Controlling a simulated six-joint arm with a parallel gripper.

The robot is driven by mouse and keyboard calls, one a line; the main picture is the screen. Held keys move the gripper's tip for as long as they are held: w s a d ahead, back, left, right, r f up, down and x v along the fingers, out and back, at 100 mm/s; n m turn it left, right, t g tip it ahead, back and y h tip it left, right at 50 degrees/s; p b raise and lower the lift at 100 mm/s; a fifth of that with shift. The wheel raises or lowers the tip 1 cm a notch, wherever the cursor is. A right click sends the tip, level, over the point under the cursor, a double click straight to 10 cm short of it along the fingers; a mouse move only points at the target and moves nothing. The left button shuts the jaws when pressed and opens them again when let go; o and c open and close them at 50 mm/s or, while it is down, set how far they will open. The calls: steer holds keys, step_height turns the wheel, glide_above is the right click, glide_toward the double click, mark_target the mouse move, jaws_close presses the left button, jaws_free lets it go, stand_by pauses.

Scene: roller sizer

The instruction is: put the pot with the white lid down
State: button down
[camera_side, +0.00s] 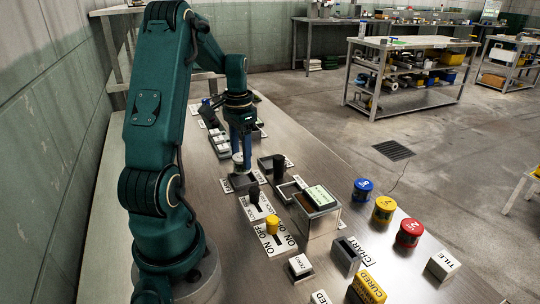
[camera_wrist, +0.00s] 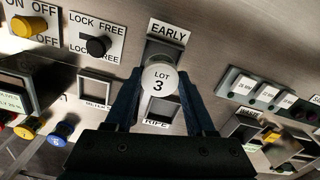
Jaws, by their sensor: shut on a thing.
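The pot with the white lid (camera_wrist: 158,78), marked LOT 3, is between the two blue fingers of my gripper (camera_wrist: 157,88) in the wrist view. My gripper is shut on it. In the side view my gripper (camera_side: 241,148) points down and the pot (camera_side: 238,160) shows low between the fingers. A grey square holder labelled EARLY (camera_wrist: 166,52) lies just beyond the pot, and a square frame labelled RIPE (camera_wrist: 161,110) lies partly behind the pot and fingers. The pot's underside is hidden, so I cannot tell its gap to the surface.
Pots with blue (camera_side: 363,188), yellow (camera_side: 384,205) and red (camera_side: 409,230) lids stand at the right of the bench. A black knob labelled LOCK/FREE (camera_wrist: 97,46) and a yellow ON/OFF knob (camera_wrist: 30,26) are nearby. A box with a green display (camera_side: 318,198) stands right of my gripper.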

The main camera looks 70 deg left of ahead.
mark_target(241, 157)
steer(key=shift+f, duration=1.7)
steer(key=shift+f, duration=0.1)
steer(key=shift+c, duration=1.2)
jaws_free()
